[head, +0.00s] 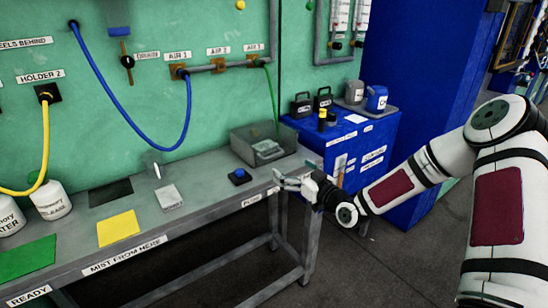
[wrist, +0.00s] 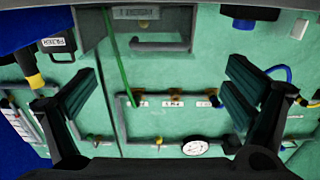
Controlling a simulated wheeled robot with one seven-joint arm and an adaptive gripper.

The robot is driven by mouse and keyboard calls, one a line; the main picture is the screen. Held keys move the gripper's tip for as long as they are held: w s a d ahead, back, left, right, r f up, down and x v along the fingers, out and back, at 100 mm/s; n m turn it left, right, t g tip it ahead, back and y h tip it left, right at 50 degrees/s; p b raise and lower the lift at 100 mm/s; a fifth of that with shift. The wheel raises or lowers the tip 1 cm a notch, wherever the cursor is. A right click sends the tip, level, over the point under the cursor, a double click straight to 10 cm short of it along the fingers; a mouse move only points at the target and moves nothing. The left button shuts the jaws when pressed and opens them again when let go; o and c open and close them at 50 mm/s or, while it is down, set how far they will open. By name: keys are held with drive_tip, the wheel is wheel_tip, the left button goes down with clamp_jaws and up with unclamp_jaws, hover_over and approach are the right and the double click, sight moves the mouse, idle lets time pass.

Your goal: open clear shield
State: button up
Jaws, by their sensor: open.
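A see-through grey box, which looks like the clear shield (head: 262,135), stands at the right end of the grey bench against the green wall. A pale part shows inside or through it. In the wrist view, a grey panel with a bar along its edge (wrist: 160,46) hangs at the top, possibly the shield's front. My gripper (head: 284,180) is over the bench's right front corner, in front of the shield and apart from it. In the wrist view its fingers (wrist: 158,95) are wide apart with nothing between them.
A blue button box (head: 240,176) sits on the bench left of my gripper. A blue cabinet (head: 345,150) with dark cases and jugs stands to the right. A yellow mat (head: 118,227) and grey block (head: 170,198) lie further left. A green hose (head: 271,95) hangs behind the shield.

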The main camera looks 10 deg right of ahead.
sight(275, 156)
drive_tip(key=b+x, duration=0.1)
drive_tip(key=x, duration=0.9)
